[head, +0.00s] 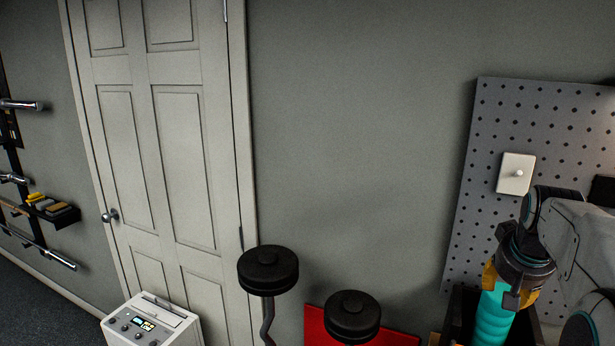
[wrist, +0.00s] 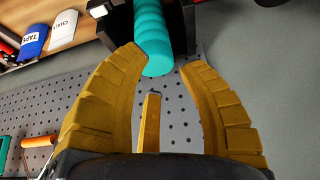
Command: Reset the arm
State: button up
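My gripper (wrist: 163,62) shows in the wrist view with its yellow fingers spread and a gap between the tips. A turquoise ribbed cylinder (wrist: 151,35) lies just beyond the tips, its rounded end in line with the gap. The left fingertip overlaps its edge in the picture; I cannot tell whether they touch. In the head view my gripper (head: 511,285) is at the lower right, pointing down, with the turquoise cylinder (head: 493,318) right by its fingers. The cylinder's lower part is cut off by the frame.
A grey pegboard (head: 475,190) with a white switch plate (head: 516,173) is behind my arm. Black-topped posts (head: 268,270) stand left of it, near a red panel (head: 315,326). A white device (head: 150,325) stands before the door (head: 165,150).

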jog(key=s+a+f+n+y+b, duration=0.1)
jog(key=s+a+f+n+b, duration=0.1)
jog(key=s+a+f, duration=0.4)
jog(key=s+a+f+n+y+b, duration=0.1)
jog(key=s+a+f, duration=0.4)
jog(key=s+a, duration=0.9)
jog(key=s+n+b, duration=0.1)
jog(key=s+n, duration=0.1)
jog(key=s, duration=0.1)
jog(key=shift+a+f+y, duration=0.2)
jog(key=shift+f+y, duration=0.1)
jog(key=shift+f, duration=0.1)
